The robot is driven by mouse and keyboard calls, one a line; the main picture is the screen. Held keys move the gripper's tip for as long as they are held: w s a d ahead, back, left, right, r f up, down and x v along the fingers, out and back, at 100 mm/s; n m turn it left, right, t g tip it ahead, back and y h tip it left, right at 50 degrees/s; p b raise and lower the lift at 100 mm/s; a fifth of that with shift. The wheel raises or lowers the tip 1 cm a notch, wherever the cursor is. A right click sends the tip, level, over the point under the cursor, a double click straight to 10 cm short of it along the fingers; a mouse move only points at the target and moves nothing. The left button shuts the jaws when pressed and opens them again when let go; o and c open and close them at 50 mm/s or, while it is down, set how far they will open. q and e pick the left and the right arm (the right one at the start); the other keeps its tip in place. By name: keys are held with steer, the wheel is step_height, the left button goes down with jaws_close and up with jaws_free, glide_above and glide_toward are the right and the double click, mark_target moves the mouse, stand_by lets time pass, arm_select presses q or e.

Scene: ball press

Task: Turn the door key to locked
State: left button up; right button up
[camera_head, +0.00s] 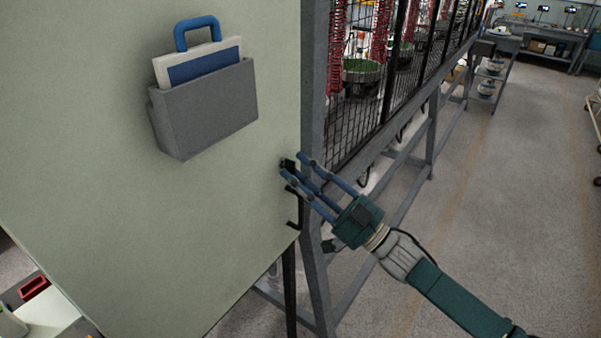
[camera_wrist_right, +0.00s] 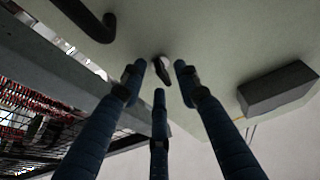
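The pale green door panel (camera_head: 120,190) fills the left of the head view. A small key (camera_wrist_right: 162,69) stands out from the door face in the right wrist view. It looks dark with a lighter side, and its turn angle is hard to read. In the head view the key area is mostly hidden by fingers. My right gripper (camera_head: 293,173) has three blue fingers pointing at the door near its right edge. In the wrist view (camera_wrist_right: 160,80) the fingers are spread, with the key in the gap beyond their tips and no clear contact. My left gripper is not in view.
A black door handle (camera_head: 296,215) sits just below the fingers; it also shows in the wrist view (camera_wrist_right: 95,22). A grey holder (camera_head: 205,115) with a blue-handled board (camera_head: 197,50) is on the door. A mesh-sided frame (camera_head: 365,110) stands right of the door. Floor at right is clear.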

steer(key=shift+s+d+f, duration=0.1)
steer(key=v, duration=1.1)
steer(key=shift+s+d, duration=0.2)
steer(key=shift+d, duration=0.1)
steer(key=shift+f, duration=0.15)
